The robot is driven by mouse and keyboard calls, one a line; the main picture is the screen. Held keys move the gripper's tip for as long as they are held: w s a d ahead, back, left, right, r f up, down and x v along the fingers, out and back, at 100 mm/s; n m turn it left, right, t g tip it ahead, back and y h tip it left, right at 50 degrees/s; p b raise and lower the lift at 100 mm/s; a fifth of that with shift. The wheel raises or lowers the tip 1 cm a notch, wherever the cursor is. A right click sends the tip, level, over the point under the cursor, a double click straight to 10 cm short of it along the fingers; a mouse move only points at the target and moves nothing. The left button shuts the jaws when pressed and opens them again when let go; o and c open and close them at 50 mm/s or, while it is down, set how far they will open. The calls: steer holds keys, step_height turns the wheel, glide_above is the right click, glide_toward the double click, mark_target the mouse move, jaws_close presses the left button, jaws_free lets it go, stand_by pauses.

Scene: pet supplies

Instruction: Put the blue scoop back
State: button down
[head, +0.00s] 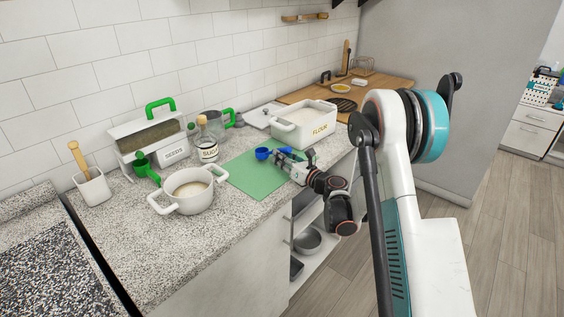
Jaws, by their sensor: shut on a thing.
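The blue scoop (262,153) is over the green mat (249,184) on the counter. Its round cup points left, and more blue shows between and behind my fingers. My gripper (283,157) reaches in from the right and is shut on the scoop, its fingers partly hiding the handle. I cannot tell whether the scoop touches the mat or hangs just above it. The white FLOUR bin (317,132) stands open just behind my gripper, with pale contents. The SEEDS bin (173,155) stands open at the left with dark contents.
A two-handled white pot (187,205) stands left of the mat. Near it are a green scoop (145,167), a SUGAR bottle (207,149), a green-handled jug (217,124) and a utensil cup (94,189). A wooden board (382,87) lies behind. The front counter strip is clear.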

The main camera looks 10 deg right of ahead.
steer(key=shift+f, duration=0.2)
steer(key=shift+f+b, duration=0.4)
steer(key=shift+f, duration=0.1)
steer(key=c, duration=1.5)
jaws_free()
steer(key=shift+r+p, duration=0.65)
steer(key=shift+p, duration=0.25)
steer(key=shift+f+b+v, duration=0.2)
steer(key=shift+b+v, duration=0.45)
steer(key=shift+v, duration=6.3)
